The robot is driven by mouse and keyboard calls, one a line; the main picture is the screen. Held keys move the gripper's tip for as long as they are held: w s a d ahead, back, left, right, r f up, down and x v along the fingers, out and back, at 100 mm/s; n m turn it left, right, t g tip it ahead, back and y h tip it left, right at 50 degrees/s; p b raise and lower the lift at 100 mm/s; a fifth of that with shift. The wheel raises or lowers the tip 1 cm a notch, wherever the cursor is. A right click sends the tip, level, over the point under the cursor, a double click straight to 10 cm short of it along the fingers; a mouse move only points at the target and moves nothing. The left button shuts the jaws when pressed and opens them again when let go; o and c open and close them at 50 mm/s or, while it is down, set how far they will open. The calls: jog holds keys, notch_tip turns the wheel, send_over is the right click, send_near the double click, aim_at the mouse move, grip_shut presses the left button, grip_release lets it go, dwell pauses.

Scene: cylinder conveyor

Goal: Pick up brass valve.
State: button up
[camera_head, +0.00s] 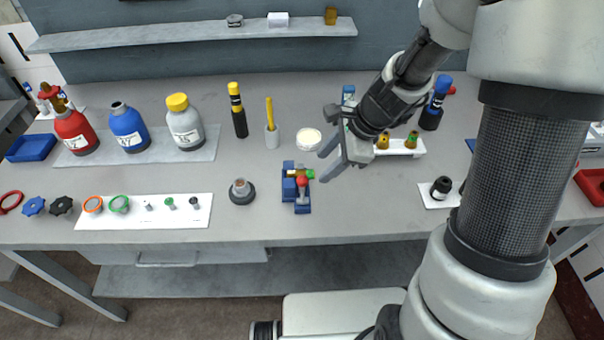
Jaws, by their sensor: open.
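A small brass fitting (294,173) with a green end sits at the blue vise (303,208) in the middle of the table, and looks like the brass valve. A red knob (302,181) is just in front of it. My gripper (327,162) is open and empty, just right of the vise and apart from it, its fingers pointing left. Two more brass-coloured pieces, one yellowish (383,141) and one with green (411,140), stand on a white tray (418,151) behind my gripper. My gripper and wrist hide part of that tray.
Red (75,131), blue (128,128) and grey (185,124) cylinders stand on a grey mat at the left. A dark round base (241,192) is left of the vise. A white disc (308,139) lies behind it. Bare table lies right of the vise.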

jog(key=x, duration=0.5)
jog(key=shift+w+b, duration=0.15)
jog(key=shift+b, duration=0.15)
grip_shut()
